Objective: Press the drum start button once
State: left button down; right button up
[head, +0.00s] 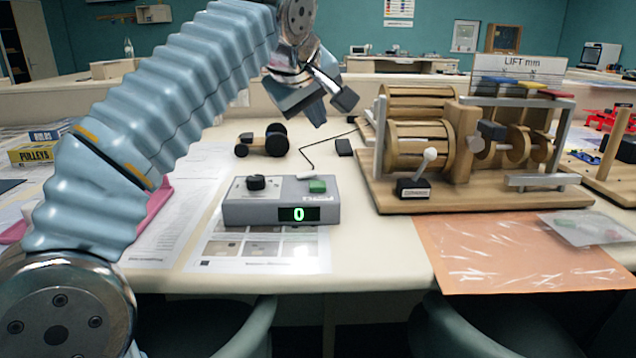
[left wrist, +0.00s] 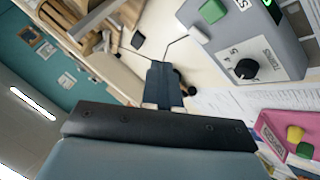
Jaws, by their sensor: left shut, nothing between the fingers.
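The grey control box (head: 235,215) sits on the table in the head view. On its top are a green button (head: 317,186) at the right and a black knob (head: 256,182) at the left. Its front display (head: 298,214) reads a green 0. The left wrist view also shows the box (left wrist: 285,52), tilted, with the green button (left wrist: 212,11) at the top edge. My left gripper (head: 322,108) is shut and empty, raised above and beyond the button, apart from it. My right gripper is not in view.
A wooden drum machine (head: 404,160) with a white-knobbed lever stands right of the box. An orange sheet (head: 480,255) lies front right. Chairs (head: 215,330) stand below the front edge.

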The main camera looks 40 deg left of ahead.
pick_arm(q)
send_over(315, 186)
notch_tip(315, 186, down, 6)
jog(key=shift+r, duration=0.15)
jog(key=shift+f+b, duration=0.75)
jog(key=shift+f, duration=0.05)
jog(key=shift+f+b, duration=0.5)
jog(key=shift+f, duration=0.05)
jog(key=shift+f, duration=0.1)
dwell(0.9)
jog(key=shift+f+b, duration=0.3)
